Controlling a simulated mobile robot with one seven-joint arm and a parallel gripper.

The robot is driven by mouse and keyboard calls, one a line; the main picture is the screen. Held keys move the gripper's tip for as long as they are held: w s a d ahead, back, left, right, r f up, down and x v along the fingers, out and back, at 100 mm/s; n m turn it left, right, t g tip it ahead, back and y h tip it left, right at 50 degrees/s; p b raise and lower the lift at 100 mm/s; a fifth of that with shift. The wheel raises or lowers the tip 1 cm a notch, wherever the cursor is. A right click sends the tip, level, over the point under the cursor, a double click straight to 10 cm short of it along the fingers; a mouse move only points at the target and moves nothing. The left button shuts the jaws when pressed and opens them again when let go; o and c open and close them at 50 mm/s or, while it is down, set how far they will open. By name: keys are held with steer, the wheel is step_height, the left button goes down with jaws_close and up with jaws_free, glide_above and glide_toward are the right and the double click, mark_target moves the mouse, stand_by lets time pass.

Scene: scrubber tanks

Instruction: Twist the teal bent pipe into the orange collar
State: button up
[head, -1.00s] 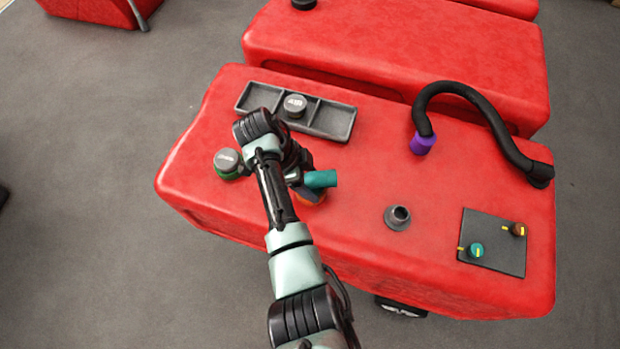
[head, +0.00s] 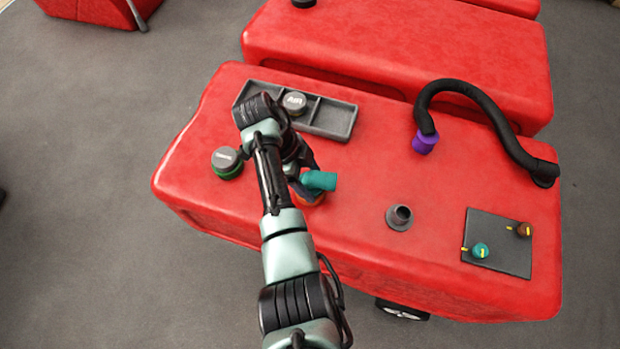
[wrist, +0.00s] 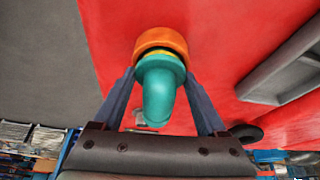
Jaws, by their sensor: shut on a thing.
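The teal bent pipe (head: 320,180) stands at the orange collar (head: 309,200) on the near side of the red tank top, its free end pointing right in the head view. In the wrist view the teal pipe (wrist: 159,88) is between my two fingers, with the orange collar (wrist: 160,41) just beyond it. A thin yellow band shows between pipe and collar. I cannot tell how deep the pipe sits in the collar. My gripper (wrist: 160,92) is shut on the pipe. In the head view my arm hides part of the collar and most of the gripper.
A green-based cap (head: 227,162) stands left of my arm. A grey port (head: 399,217), a knob panel (head: 497,242) and a black hose (head: 492,118) with a purple end (head: 424,143) are to the right.

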steer(key=shift+f, duration=0.1)
stand_by(0.3)
steer(key=shift+m+g+b, duration=0.3)
steer(key=shift+m+b, duration=0.2)
steer(key=shift+m, duration=0.3)
steer(key=shift+m+b, duration=0.3)
steer(key=shift+m+g, duration=0.3)
steer(key=shift+m, duration=0.2)
steer(key=shift+m+y+b, duration=0.3)
steer(key=shift+b, duration=0.2)
steer(key=shift+m+g, duration=0.3)
steer(key=shift+m, duration=0.1)
steer(key=shift+m+b, duration=0.3)
steer(key=shift+b, duration=0.15)
steer(key=shift+m+y, duration=0.3)
steer(key=shift+m, duration=0.2)
